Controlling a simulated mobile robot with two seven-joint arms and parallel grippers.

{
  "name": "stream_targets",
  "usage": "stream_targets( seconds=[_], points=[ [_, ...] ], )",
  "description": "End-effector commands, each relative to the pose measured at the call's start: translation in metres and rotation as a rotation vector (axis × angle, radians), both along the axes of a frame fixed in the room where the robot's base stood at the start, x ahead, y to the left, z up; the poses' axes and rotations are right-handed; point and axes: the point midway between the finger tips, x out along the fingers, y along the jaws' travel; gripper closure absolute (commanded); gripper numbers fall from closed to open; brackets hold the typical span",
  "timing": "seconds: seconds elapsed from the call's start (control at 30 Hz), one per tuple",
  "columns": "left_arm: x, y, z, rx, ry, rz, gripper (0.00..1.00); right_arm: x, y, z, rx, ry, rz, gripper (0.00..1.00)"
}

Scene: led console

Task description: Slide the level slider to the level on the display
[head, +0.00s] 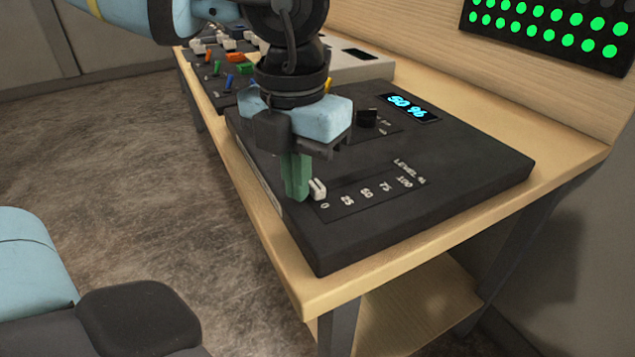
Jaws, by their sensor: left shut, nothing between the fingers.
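The black console (440,195) lies on the wooden bench. Its display (408,107) reads 50 % in cyan. The level slider, a small white knob (318,189), stands at the left end of its track, by the 0 mark. The LEVEL % scale (366,192) runs 0, 25, 50, 75, 100 to the right. My left gripper (296,196) points down with its green fingers shut and empty, just left of the white knob. Whether the fingers touch the knob I cannot tell. My right gripper is not in view.
A black knob (367,118) stands on the console behind the scale. Further back are a grey box (355,65) and a panel with coloured levers (228,80). A board of green lights (550,28) is on the back wall. The console's right part is clear.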

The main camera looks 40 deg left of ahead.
Motion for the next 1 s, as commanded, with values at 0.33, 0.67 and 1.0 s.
stream_targets(
  seconds=[0.33,0.67,1.0],
  points=[
    [0.0,0.0,0.0,0.0,-0.001,0.0,1.0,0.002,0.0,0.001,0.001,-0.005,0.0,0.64],
    [0.005,-0.002,0.0,0.0,-0.001,0.0,1.0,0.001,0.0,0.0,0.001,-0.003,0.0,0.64],
    [0.011,-0.005,0.0,0.0,-0.001,0.0,1.0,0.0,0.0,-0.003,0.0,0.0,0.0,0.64]
  ],
)
